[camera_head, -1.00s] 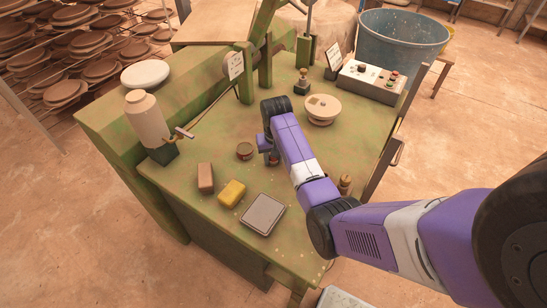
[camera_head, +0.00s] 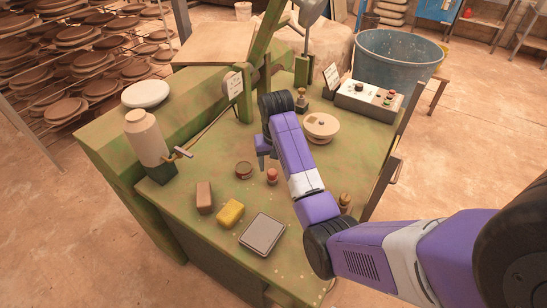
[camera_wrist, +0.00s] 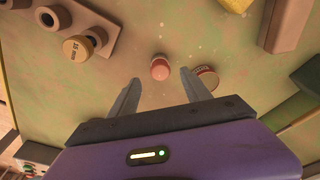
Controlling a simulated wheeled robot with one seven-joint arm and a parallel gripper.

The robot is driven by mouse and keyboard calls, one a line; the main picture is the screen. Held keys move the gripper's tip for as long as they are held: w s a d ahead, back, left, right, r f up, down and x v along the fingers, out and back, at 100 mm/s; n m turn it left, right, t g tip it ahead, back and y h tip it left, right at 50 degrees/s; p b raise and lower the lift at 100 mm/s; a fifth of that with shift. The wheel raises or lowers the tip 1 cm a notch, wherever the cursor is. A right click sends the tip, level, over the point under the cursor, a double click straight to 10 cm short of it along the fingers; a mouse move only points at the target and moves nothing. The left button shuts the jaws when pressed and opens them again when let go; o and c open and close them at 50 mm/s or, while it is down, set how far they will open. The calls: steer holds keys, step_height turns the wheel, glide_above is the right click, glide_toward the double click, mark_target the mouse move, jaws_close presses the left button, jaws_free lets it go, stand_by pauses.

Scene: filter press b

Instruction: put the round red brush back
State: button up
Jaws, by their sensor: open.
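The small round piece with a red top (camera_head: 272,176), which I take for the red brush, stands on the green table. In the wrist view its pinkish-red top (camera_wrist: 160,68) shows just beyond and between my fingertips. My gripper (camera_head: 266,160) is open and empty above the table; its two fingers (camera_wrist: 160,80) are spread, with nothing held. A block with round holes (camera_wrist: 72,28) lies at the upper left of the wrist view, with a labelled wooden knob (camera_wrist: 77,47) in it. In the head view my arm mostly hides this block.
A round tin (camera_head: 244,169) stands close left of the red-topped piece, near one finger in the wrist view. A brown block (camera_head: 204,198), yellow sponge (camera_head: 230,213) and grey pad (camera_head: 262,234) lie in front.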

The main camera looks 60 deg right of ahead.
mark_target(273, 176)
steer(key=shift+s+a+r, duration=0.1)
steer(key=shift+r, duration=0.8)
steer(key=shift+s+a+r, duration=0.1)
steer(key=shift+r, duration=0.8)
steer(key=w+d+r+t+h, duration=0.4)
steer(key=w+d+r+t, duration=0.1)
steer(key=w, duration=0.2)
steer(key=s+a+n+t+h+b, duration=0.1)
steer(key=s+a+n+t, duration=0.1)
steer(key=a+t, duration=0.35)
steer(key=s+a+n+t+h, duration=0.1)
steer(key=s+a+n+t, duration=0.1)
steer(key=a, duration=0.7)
steer(key=s+a+r+n+t+y+b, duration=0.1)
steer(key=s+a+r+n+t+y, duration=0.1)
steer(key=s+a, duration=0.65)
steer(key=s+a+r+n+t+y, duration=0.2)
steer(key=s+a, duration=0.6)
steer(key=a, duration=0.2)
steer(key=s+a+f+n+g+y, duration=0.1)
steer(key=s+a, duration=0.5)
steer(key=s, duration=0.6)
steer(key=shift+f+n+g+y+b, duration=0.35)
steer(key=shift+f+g+y, duration=0.4)
steer(key=shift+g+y, duration=0.35)
